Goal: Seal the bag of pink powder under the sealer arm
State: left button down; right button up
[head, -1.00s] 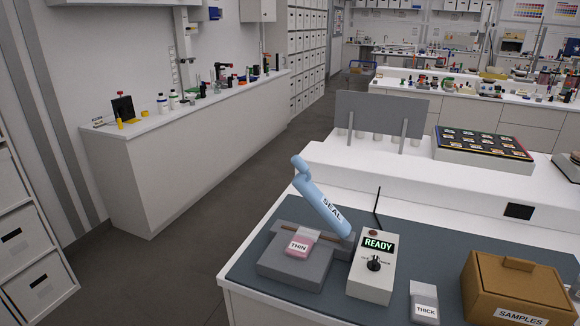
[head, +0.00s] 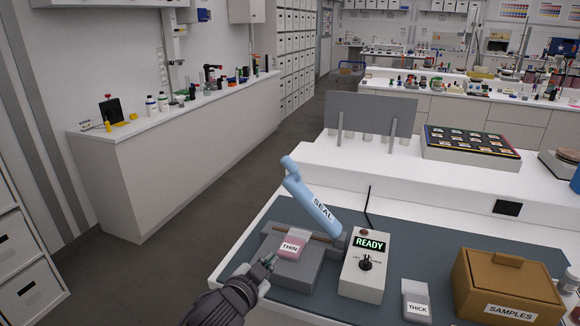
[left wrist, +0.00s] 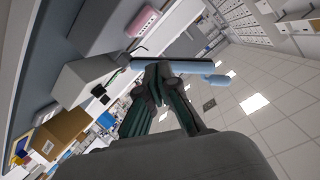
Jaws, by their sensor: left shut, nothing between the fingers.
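The bag of pink powder (head: 291,246), labelled THIN, lies on the grey sealer base (head: 303,272) and shows near the top of the left wrist view (left wrist: 143,21). The light blue sealer arm (head: 312,200), marked SEAL, is raised at a slant above it, hinged at the right. In the left wrist view the sealer arm (left wrist: 205,67) appears past my fingertips. My left gripper (head: 266,265) is shut and empty, at the front left of the sealer base; its fingers also show in the left wrist view (left wrist: 160,72). My right gripper is out of view.
A control box (head: 364,267) with a green READY display and black knob stands right of the sealer. A bag labelled THICK (head: 416,298) and a brown SAMPLES box (head: 508,280) are further right. An upright grey panel (head: 372,112) stands behind.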

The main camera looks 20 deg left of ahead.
aim_at(290, 166)
pick_arm(q)
jog(key=w+a+r+m+t+h, duration=0.15)
jog(key=w+r, duration=0.25)
jog(key=r, duration=0.4)
jog(key=w+d+r+m+t+h, duration=0.1)
jog(key=w+r+m+t, duration=0.25)
jog(key=r, duration=0.35)
jog(key=shift+h, duration=0.35)
jog(key=w+p, duration=0.1)
jog(key=w, duration=0.3)
jog(key=w+p, duration=0.1)
jog(key=w, duration=0.3)
jog(key=w+a+p, duration=0.1)
jog(key=w+p, duration=0.1)
jog(key=w, duration=0.2)
jog(key=shift+f, duration=0.25)
